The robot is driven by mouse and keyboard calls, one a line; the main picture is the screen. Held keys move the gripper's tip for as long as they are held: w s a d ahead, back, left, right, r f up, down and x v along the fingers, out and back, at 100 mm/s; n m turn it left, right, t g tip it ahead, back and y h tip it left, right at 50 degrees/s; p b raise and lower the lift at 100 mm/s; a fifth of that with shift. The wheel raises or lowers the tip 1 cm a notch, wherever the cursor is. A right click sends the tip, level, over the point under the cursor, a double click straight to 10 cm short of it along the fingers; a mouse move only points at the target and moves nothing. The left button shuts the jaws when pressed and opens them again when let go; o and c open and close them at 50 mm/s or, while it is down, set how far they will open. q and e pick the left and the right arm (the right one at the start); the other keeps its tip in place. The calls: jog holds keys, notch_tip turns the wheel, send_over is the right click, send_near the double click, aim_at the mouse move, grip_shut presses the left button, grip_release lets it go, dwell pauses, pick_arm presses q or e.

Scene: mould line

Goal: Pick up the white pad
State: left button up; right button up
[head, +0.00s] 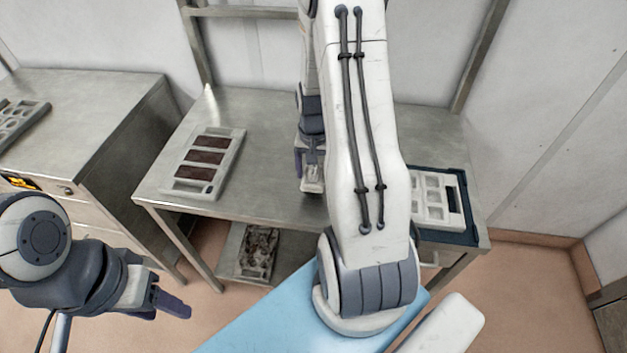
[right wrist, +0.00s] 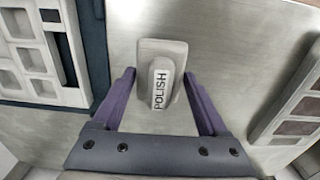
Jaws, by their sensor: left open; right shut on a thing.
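The white pad (right wrist: 148,50) is a pale block with a raised grip labelled POLISH; it lies between the purple fingers of my right gripper (right wrist: 159,80) in the right wrist view. In the head view the pad (head: 313,186) shows under my right gripper (head: 311,168), over the middle of the steel table. My right gripper is shut on the pad's grip. I cannot tell whether the pad touches the table. My left gripper (head: 168,303) is open and empty at the lower left, in front of the table and away from the pad.
On the steel table (head: 262,120), a grey mould tray with brown-filled cavities (head: 231,150) lies left of the pad. A pale mould (head: 428,212) in a dark blue tray (head: 470,235) lies right, partly behind my right arm. A steel cabinet (head: 100,95) stands at left.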

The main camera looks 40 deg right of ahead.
jog(key=s+d+r+b, duration=0.2)
jog(key=s+d+r, duration=0.5)
jog(key=d, duration=0.2)
jog(key=shift+d, duration=0.2)
